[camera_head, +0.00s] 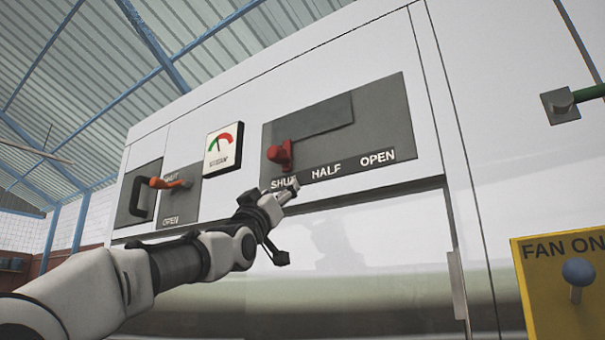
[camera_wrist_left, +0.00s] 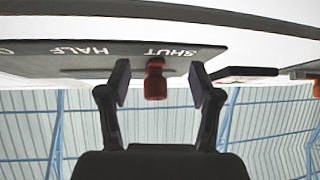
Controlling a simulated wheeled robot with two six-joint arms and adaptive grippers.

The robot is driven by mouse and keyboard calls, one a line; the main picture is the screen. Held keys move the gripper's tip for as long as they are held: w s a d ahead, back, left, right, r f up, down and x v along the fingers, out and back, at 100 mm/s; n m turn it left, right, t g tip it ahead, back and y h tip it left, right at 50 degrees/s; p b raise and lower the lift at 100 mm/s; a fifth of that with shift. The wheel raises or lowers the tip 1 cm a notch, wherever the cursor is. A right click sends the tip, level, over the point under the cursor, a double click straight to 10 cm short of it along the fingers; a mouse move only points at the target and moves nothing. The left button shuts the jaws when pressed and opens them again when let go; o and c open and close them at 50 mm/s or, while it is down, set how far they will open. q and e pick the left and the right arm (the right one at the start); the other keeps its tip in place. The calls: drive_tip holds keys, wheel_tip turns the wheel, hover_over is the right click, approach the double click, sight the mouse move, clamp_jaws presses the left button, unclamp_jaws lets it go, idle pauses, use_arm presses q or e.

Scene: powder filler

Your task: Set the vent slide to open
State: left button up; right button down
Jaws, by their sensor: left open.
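The vent slide's red handle (camera_head: 281,155) sits at the left end of its dark grey panel (camera_head: 385,115), above the word SHUT. The label strip (camera_head: 328,172) reads SHUT, HALF, OPEN from left to right. My left gripper (camera_head: 284,191) is just below the handle in the head view. In the left wrist view the red handle (camera_wrist_left: 155,82) shows between the two spread fingers of the gripper (camera_wrist_left: 159,84), with a gap on each side. The lettering there is upside down. My right gripper is in neither view.
Left of the panel are a red-green gauge (camera_head: 223,149) and an orange lever (camera_head: 170,183) on a smaller SHUT/OPEN plate. A black handle (camera_head: 143,190) is farther left. A yellow FAN ON box (camera_head: 565,275) with a blue knob stands at lower right.

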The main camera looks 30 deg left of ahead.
sight(273, 159)
use_arm(q)
drive_tip(key=shift+t, duration=0.3)
drive_tip(key=s+r+p, duration=0.1)
drive_tip(key=s+r, duration=0.3)
drive_tip(key=shift+s+r, duration=0.3)
drive_tip(key=shift+s, duration=0.05)
drive_tip(key=p+x, duration=0.7)
drive_tip(key=p, duration=0.1)
drive_tip(key=shift+w+a+f, duration=0.1)
drive_tip(key=shift+w+f, duration=0.1)
drive_tip(key=shift+w, duration=0.3)
drive_tip(key=shift+r, duration=0.1)
drive_tip(key=shift+s+a+r, duration=0.1)
drive_tip(key=shift+s, duration=0.6)
drive_tip(key=shift+w, duration=0.25)
clamp_jaws()
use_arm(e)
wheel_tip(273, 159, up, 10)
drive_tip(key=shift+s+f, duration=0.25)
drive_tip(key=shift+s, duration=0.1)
